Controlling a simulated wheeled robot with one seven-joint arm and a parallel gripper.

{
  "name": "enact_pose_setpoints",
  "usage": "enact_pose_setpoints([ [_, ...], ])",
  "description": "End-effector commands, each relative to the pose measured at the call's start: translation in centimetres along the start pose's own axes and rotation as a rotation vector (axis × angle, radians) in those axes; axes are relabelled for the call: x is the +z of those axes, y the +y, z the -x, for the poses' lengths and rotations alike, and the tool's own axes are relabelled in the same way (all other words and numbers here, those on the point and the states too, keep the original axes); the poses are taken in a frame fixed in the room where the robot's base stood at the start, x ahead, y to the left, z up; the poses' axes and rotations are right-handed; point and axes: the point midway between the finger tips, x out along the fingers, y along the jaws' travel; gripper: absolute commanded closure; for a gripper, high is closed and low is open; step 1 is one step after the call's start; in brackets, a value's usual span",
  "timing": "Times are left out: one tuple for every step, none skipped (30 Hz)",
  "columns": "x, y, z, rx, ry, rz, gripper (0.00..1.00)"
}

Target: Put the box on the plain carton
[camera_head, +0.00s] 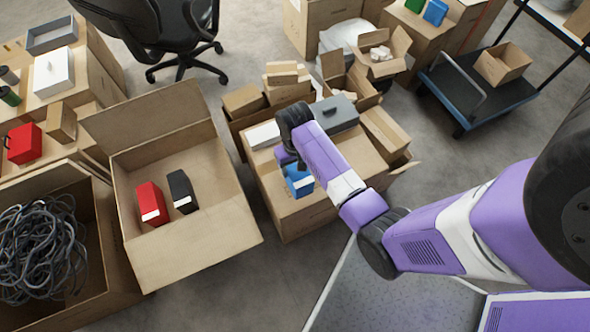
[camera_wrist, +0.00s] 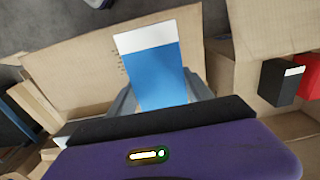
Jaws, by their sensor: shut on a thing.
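My gripper (camera_head: 291,160) is shut on a blue box (camera_head: 299,183) with a white band at one end. In the wrist view the blue box (camera_wrist: 154,72) sits between the two grey fingers. The gripper holds it over the near part of a brown carton (camera_head: 290,220); I cannot tell whether the box touches it. An open brown carton (camera_head: 205,240) at the left holds a red box (camera_head: 151,203) and a black box (camera_head: 182,190). Which carton is the plain one is not clear from these views. My arm hides part of the carton top.
A grey case (camera_head: 335,113) and small cartons crowd the back of the carton below my gripper. An open carton of grey cables (camera_head: 42,245) stands at far left. A black chair (camera_head: 150,25) and a blue trolley (camera_head: 480,95) stand behind. Floor shows between the cartons.

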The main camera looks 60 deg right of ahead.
Motion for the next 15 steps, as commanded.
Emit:
enact_pose_setpoints([
  [0.0,0.0,-0.3,0.0,0.0,0.0,1.0],
  [0.0,0.0,-0.6,0.0,0.0,0.0,1.0],
  [0.0,0.0,-1.0,0.0,0.0,0.0,1.0],
  [0.0,0.0,-1.5,0.0,0.0,0.0,1.0],
  [0.0,0.0,-1.9,0.0,-0.002,0.0,1.0],
  [0.0,0.0,-2.5,0.0,0.0,0.0,1.0],
  [0.0,0.0,-2.9,0.0,-0.001,0.0,1.0],
  [0.0,0.0,-3.2,0.0,-0.001,0.0,1.0],
  [0.0,0.0,-3.5,0.0,0.0,0.0,1.0],
  [0.0,0.0,-3.7,0.0,0.0,0.0,1.0],
  [0.0,0.0,-3.8,0.0,0.0,0.0,1.0],
  [0.0,0.0,-3.9,0.0,0.001,0.0,1.0],
  [0.0,0.0,-3.9,0.0,0.001,0.0,1.0],
  [0.0,0.0,-3.9,0.0,0.001,0.0,1.0],
  [0.0,0.0,-3.8,0.0,0.001,0.0,1.0],
])
